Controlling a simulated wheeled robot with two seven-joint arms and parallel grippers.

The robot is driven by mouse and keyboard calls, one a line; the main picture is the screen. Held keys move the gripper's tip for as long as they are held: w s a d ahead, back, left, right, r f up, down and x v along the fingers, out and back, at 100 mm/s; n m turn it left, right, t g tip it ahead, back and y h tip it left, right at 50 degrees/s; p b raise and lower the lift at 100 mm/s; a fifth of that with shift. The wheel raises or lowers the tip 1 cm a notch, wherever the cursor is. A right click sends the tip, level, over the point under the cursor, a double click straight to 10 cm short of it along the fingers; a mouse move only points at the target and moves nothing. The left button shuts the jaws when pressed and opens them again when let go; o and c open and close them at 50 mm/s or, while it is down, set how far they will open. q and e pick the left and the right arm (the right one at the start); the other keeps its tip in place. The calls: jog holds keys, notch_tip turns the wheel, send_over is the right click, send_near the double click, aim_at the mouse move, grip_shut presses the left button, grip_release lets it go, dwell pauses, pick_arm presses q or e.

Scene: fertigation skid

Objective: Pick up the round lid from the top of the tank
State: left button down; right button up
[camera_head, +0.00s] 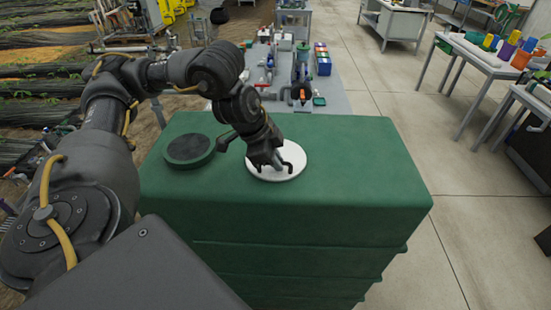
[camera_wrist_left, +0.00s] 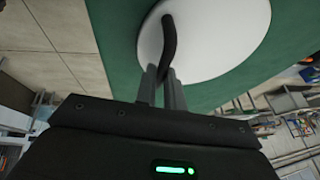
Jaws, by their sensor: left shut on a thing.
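The round white lid (camera_head: 272,176) with a dark arched handle is at the top of the green tank (camera_head: 330,165), right of its middle-left. The lid also shows in the left wrist view (camera_wrist_left: 228,38), with its handle (camera_wrist_left: 169,38) curving across it. My left gripper (camera_head: 279,160) comes down over the lid, and its fingers (camera_wrist_left: 161,82) are shut on the handle. The lid looks flat on the tank top; I cannot tell whether there is a small gap under it. My right gripper is not in view.
A round dark green cap (camera_head: 189,149) sits on the tank top left of the lid. Behind the tank is a grey table (camera_head: 335,100) with fittings, a blue bin (camera_head: 323,66) and bottles. The tank top right of the lid is bare, and open floor lies beyond.

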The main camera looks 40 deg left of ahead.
pick_arm(q)
jog(key=shift+r, duration=0.1)
jog(key=shift+r, duration=0.25)
jog(key=r, duration=0.2)
jog(key=a+r, duration=0.1)
jog(key=shift+r, duration=0.4)
jog(key=s+a+r+p, duration=0.6)
jog(key=a+r+p, duration=0.2)
jog(key=a, duration=0.3)
jog(key=shift+a+r, duration=0.3)
jog(key=shift+s, duration=0.1)
